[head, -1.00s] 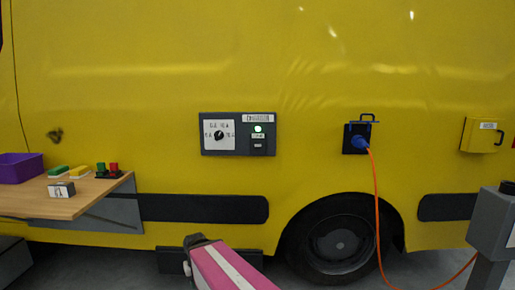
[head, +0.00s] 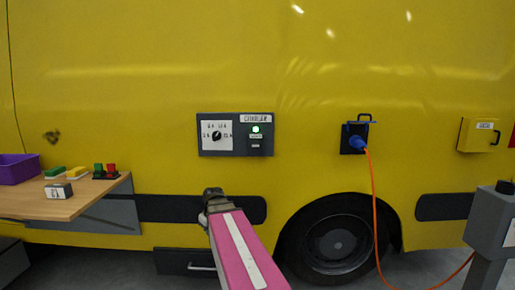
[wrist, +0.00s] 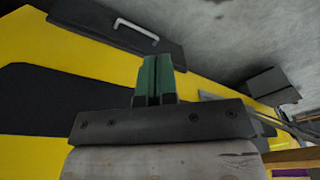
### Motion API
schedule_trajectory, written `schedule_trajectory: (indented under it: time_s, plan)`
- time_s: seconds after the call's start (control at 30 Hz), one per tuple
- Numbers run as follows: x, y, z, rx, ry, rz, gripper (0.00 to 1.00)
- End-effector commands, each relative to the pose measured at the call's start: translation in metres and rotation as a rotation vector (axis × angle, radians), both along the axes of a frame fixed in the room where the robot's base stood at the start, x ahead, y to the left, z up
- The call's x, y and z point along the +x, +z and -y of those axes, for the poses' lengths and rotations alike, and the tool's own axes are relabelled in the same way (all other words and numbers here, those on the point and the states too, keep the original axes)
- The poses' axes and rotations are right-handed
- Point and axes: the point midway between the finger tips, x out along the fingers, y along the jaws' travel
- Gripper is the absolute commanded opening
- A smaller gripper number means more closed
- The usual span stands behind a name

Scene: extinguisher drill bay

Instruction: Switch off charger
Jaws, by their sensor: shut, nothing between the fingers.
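The charger panel (head: 235,134) is a dark box on the yellow vehicle side, with a white dial plate and black knob (head: 216,135) on its left. A green light (head: 255,129) glows on its right, with a small dark switch (head: 255,145) below it. My gripper shows in the wrist view (wrist: 154,80) with its green fingers together and nothing between them. In the head view my pink arm rises from the bottom, its end (head: 212,197) below the panel and apart from it; the fingers cannot be made out there.
A blue plug (head: 357,142) sits in a socket right of the panel, its orange cable (head: 375,210) hanging to a grey post (head: 494,222). A wooden shelf (head: 95,192) at left holds a purple bin (head: 18,169) and small blocks. A handled drawer (head: 185,262) is low down.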

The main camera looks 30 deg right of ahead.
Motion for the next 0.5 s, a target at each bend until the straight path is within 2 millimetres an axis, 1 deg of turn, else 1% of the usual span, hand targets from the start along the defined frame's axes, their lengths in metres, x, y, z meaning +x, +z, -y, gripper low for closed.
schedule_trajectory:
  time_s: [0.03, 0.17, 0.2, 0.37, 0.5]
  plan:
    - [0.011, 0.015, 0.013, 0.001, 0.018, 0.018, 0.0]
    - [0.026, 0.048, 0.039, 0.002, 0.078, 0.056, 0.0]
    - [0.03, 0.059, 0.047, 0.001, 0.096, 0.069, 0.0]
    - [0.045, 0.103, 0.081, -0.005, 0.17, 0.12, 0.0]
    - [0.053, 0.144, 0.111, -0.017, 0.238, 0.164, 0.0]
